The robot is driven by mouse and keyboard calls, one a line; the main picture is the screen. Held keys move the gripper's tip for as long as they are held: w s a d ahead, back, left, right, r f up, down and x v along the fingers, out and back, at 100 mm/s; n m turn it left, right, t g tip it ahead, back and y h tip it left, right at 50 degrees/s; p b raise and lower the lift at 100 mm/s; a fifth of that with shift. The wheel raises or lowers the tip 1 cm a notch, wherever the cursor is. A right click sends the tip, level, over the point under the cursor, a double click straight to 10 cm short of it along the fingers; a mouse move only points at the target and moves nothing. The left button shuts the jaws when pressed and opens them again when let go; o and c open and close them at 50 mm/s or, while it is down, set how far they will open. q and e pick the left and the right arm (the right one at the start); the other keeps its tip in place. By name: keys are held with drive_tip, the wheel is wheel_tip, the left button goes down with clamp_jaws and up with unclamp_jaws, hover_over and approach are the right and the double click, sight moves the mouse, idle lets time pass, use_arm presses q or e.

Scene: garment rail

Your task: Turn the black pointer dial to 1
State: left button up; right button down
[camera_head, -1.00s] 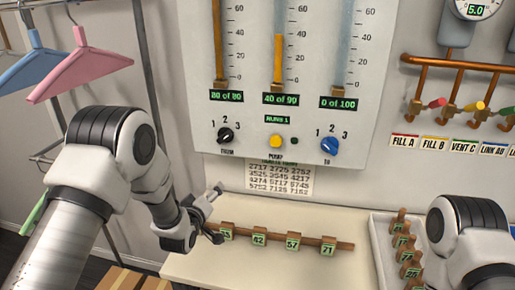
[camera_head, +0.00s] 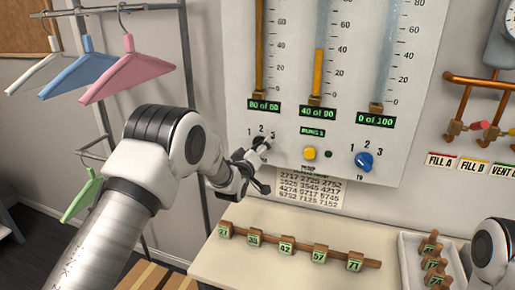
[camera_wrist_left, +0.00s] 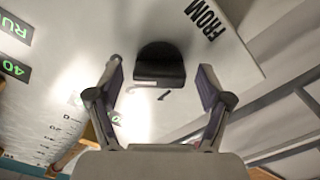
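The black pointer dial (camera_head: 265,142) sits on the grey panel under the numbers 1, 2 and 3, above the left end of the table. My left gripper (camera_head: 263,167) is right at it and partly hides it in the head view. In the left wrist view, the black dial (camera_wrist_left: 160,64) shows between and beyond the two spread fingers of my left gripper (camera_wrist_left: 160,78). The fingers are open, with a gap on each side of the dial. The pointer's direction is hard to read. My right gripper is out of view; only part of my right arm shows at the lower right.
A yellow button (camera_head: 310,154) and a blue dial (camera_head: 363,161) are to the right on the same panel. Below, a wooden rail (camera_head: 335,258) with numbered blocks lies on the table. A metal rack with hangers (camera_head: 128,70) stands at the left.

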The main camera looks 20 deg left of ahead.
use_arm(q)
drive_tip(key=c, duration=1)
drive_tip(key=shift+n+b, duration=5.35)
drive_tip(key=shift+n, duration=4.65)
drive_tip(key=o, duration=1.1)
